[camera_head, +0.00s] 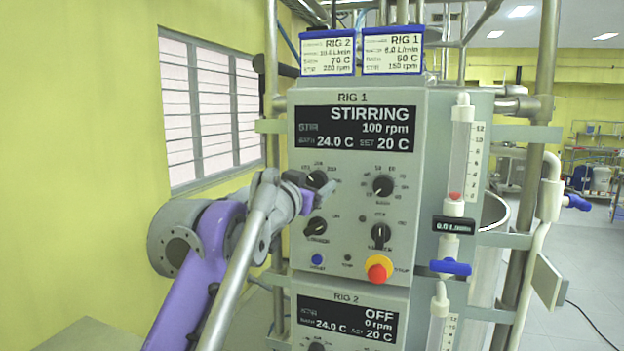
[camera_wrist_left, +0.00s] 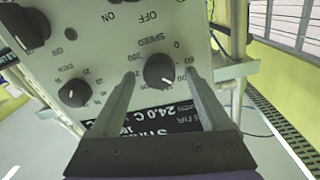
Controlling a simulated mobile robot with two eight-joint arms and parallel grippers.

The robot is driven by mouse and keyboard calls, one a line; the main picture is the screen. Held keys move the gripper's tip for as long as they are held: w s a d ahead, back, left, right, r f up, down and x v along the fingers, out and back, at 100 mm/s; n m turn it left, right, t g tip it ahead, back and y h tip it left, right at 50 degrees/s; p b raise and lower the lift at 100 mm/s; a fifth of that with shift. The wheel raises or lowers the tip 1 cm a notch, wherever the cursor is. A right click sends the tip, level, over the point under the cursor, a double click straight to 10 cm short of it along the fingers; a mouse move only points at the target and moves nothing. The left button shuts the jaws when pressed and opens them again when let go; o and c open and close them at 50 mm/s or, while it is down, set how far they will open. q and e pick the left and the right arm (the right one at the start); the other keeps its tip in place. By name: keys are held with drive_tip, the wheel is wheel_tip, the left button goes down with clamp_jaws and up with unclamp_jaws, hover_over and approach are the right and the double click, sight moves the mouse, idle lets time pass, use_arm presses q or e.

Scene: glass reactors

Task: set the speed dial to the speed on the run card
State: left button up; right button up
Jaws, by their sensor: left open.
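The RIG 1 speed dial (camera_head: 317,179) is a black knob at the upper left of the RIG 1 panel (camera_head: 345,255), under a display (camera_head: 356,128) reading STIRRING, 100 rpm. The RIG 1 run card (camera_head: 392,52) on top reads 150 rpm. My left gripper (camera_head: 304,192) is at the dial and partly covers its surroundings. In the left wrist view, where the panel appears upside down, its open fingers stand on either side of the dial (camera_wrist_left: 159,71), with gaps visible. My right gripper is not in view.
The bath knob (camera_head: 383,186), heater switches and a red-yellow stop button (camera_head: 377,269) are close by on the panel. A RIG 2 card (camera_head: 328,53) stands beside the RIG 1 card. The RIG 2 panel (camera_head: 347,316) is below, reading OFF. A flow tube (camera_head: 459,150) is at right.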

use_arm(q)
drive_tip(key=shift+w, duration=0.1)
clamp_jaws()
idle(0.4)
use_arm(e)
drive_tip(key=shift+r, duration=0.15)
use_arm(q)
drive_tip(key=m+p, duration=0.2)
drive_tip(key=m, duration=0.2)
drive_tip(key=shift+d+r, duration=0.1)
drive_tip(key=shift+r, duration=0.05)
drive_tip(key=m+p, duration=0.2)
drive_tip(key=m, duration=0.2)
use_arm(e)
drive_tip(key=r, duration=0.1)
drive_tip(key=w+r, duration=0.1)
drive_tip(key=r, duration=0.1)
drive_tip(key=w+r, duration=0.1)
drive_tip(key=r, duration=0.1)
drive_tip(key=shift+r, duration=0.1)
use_arm(q)
drive_tip(key=shift+m, duration=0.4)
